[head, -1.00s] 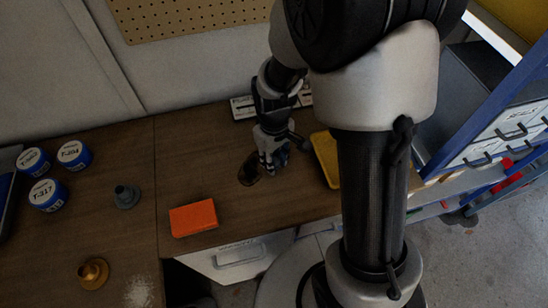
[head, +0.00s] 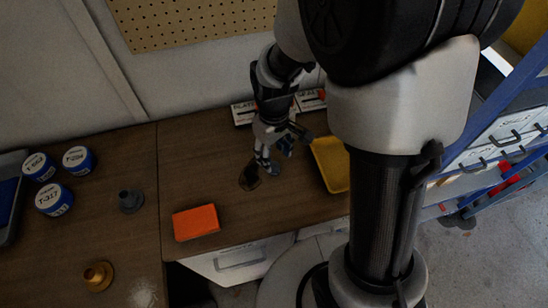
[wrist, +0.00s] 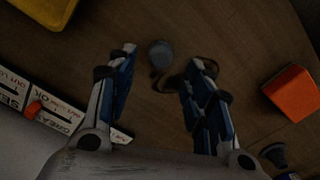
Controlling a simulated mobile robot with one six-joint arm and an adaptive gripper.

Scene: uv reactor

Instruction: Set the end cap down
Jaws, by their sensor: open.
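A small round grey-blue piece, apparently the end cap (wrist: 160,54), rests on the brown worktop in the wrist view. In the wrist view my gripper (wrist: 163,66) is open, with one finger on each side of the cap and visible gaps between them. In the head view my gripper (head: 267,169) points down over the worktop, and a small bluish-grey bit of the cap (head: 274,171) shows by the fingertips. A dark, looped or ring-like mark or item (head: 249,177) lies just left of the fingers; I cannot tell what it is.
An orange block (head: 196,222), a grey flanged part (head: 131,201), a brass flanged part (head: 98,276) and blue-white tubs (head: 54,199) stand to the left. A yellow tray (head: 331,164) is close on the right. Label cards (wrist: 50,108) lie behind.

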